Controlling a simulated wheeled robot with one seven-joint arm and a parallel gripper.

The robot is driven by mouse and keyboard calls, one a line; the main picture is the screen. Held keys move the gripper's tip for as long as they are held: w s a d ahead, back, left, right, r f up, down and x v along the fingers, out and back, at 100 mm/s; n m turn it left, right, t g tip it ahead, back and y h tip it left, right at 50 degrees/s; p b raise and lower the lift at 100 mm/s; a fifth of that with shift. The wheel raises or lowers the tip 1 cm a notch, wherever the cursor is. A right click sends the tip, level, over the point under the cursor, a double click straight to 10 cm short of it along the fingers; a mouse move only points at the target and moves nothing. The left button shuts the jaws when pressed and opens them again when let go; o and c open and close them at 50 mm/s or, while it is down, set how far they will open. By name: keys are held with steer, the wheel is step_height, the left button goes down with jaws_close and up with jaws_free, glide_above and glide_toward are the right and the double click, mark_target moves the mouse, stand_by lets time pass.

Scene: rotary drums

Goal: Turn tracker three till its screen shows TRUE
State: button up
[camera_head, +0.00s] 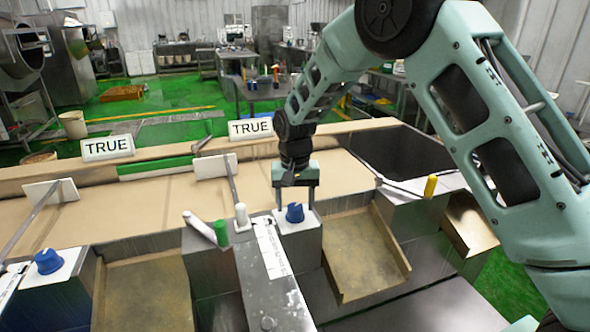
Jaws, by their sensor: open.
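Two blue knobs on pale square plates show, one at the middle (295,213) and one at the lower left (49,261). No number shows on them, so I cannot tell which is tracker three. Two white screens stand at the back of the belt, the left screen (107,148) and the right screen (250,129). Both read TRUE. My gripper (296,205) points down at the middle knob, open, with a finger to either side of the knob's top. I cannot tell whether the fingers touch it.
A tan belt (120,205) runs behind the knobs, with white paddles on rods over it. A green-capped handle (221,232) and a white-capped lever (241,214) stand left of my gripper. A yellow-capped lever (430,187) stands to the right. Metal chutes (360,262) lie in front.

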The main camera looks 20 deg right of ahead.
mark_target(295, 206)
step_height(295, 206, up, 16)
steer(key=b, duration=0.2)
steer(key=shift+f+b, duration=0.15)
steer(key=shift+b, duration=0.15)
steer(key=s+a+f+n+y, duration=0.1)
steer(key=s+a+n, duration=0.25)
steer(key=s, duration=0.45)
steer(key=s+a+f+n, duration=0.2)
steer(key=s+a, duration=0.3)
steer(key=s, duration=0.3)
steer(key=s+d+f+n, duration=0.1)
steer(key=s+f+n, duration=0.1)
steer(key=s, duration=0.8)
steer(key=s+d+f+n, duration=0.1)
steer(key=s+f+n, duration=0.2)
steer(key=s, duration=0.7)
steer(key=shift+f, duration=0.55)
